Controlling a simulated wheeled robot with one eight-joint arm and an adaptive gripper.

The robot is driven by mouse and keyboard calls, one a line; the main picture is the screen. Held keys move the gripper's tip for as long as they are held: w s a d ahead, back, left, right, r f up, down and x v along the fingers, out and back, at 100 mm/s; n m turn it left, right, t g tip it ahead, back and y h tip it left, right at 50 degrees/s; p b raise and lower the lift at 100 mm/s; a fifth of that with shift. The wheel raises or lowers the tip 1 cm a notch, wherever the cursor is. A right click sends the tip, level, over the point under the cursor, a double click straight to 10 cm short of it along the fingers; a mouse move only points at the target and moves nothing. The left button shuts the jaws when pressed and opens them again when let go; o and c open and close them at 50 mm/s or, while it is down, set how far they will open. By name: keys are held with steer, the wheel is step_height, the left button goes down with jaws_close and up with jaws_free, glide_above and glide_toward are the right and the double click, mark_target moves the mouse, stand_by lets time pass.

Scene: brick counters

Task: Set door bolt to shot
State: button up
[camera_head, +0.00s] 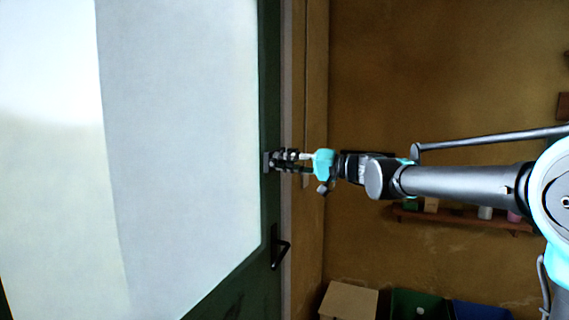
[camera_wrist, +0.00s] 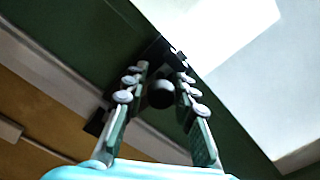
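The door bolt (camera_head: 267,162) is a small dark fitting on the green door edge in the head view, partly hidden by my gripper. In the wrist view its round black knob (camera_wrist: 161,93) stands between my two fingers, with dark bolt parts beyond and to the lower left. My gripper (camera_head: 283,160) reaches the bolt from the right. In the wrist view the fingers of my gripper (camera_wrist: 159,74) are apart, one on each side of the knob, with small gaps showing. The bolt's rod is mostly hidden, so its position is unclear.
The green door (camera_head: 270,100) has a large pale panel. A black door handle (camera_head: 281,251) sits below the bolt. A brown wall is on the right with a shelf (camera_head: 465,219) behind my arm. A tan box (camera_head: 348,300), a green bin (camera_head: 418,303) and a blue bin (camera_head: 480,311) stand below.

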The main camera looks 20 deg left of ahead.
jaws_close()
steer(key=shift+w+d, duration=0.2)
steer(key=shift+w, duration=1.85)
steer(key=o, duration=0.9)
jaws_free()
steer(key=shift+c, duration=0.2)
steer(key=s+d, duration=0.1)
steer(key=d, duration=1.1)
